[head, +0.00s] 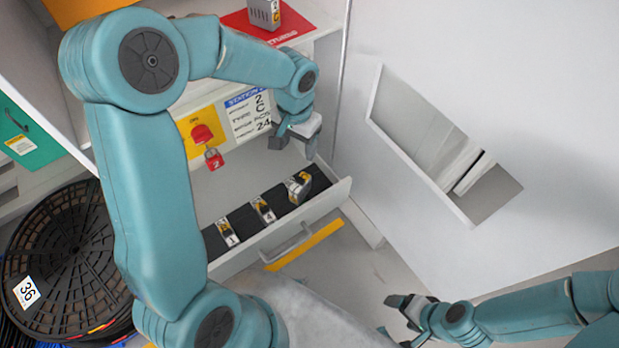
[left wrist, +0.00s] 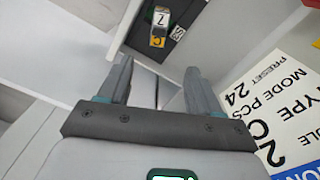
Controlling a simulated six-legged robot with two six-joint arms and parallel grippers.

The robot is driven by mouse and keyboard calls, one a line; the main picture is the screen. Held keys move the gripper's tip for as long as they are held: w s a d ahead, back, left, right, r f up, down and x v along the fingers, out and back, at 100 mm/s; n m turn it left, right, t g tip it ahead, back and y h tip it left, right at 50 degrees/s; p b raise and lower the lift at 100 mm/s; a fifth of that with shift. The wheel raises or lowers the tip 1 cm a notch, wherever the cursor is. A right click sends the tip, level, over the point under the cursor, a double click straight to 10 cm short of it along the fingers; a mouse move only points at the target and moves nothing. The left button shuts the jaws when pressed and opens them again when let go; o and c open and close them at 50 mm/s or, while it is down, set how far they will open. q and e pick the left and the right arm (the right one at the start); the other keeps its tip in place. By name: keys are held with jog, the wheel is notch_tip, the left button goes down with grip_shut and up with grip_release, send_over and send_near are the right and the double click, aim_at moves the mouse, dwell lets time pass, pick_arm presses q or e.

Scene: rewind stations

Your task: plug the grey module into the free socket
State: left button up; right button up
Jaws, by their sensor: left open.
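An open drawer (head: 334,198) holds a black strip (head: 243,218) with small modules marked 1 (head: 228,235) and 4 (head: 264,210). A grey and yellow module (head: 299,187) sits tilted near the strip's right end. In the left wrist view a module marked 7 (left wrist: 160,24) shows near the top. Another grey module (head: 265,13) stands on a red mat at the top. I cannot tell which socket is free. My left gripper (head: 294,140) is open and empty above the drawer; its fingers (left wrist: 158,82) are apart. My right gripper (head: 402,317) is low right, away from the drawer.
A red padlock (head: 213,158) hangs on a yellow switch plate beside the station label (head: 250,113). A black reel marked 36 (head: 65,255) lies at left. Open floor shows right of the drawer.

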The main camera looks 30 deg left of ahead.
pick_arm(q)
send_near(300, 179)
jog(key=f, duration=0.5)
jog(key=shift+w+a+f+b, duration=0.2)
jog(key=shift+a+f+b, duration=0.05)
jog(key=shift+b, duration=0.05)
jog(key=shift+d+f, duration=0.15)
jog(key=shift+f, duration=0.35)
notch_tip(300, 179, down, 5)
jog(key=shift+s+d+r, duration=0.1)
jog(key=shift+s+d, duration=0.05)
grip_shut()
jog(key=shift+r, duration=0.1)
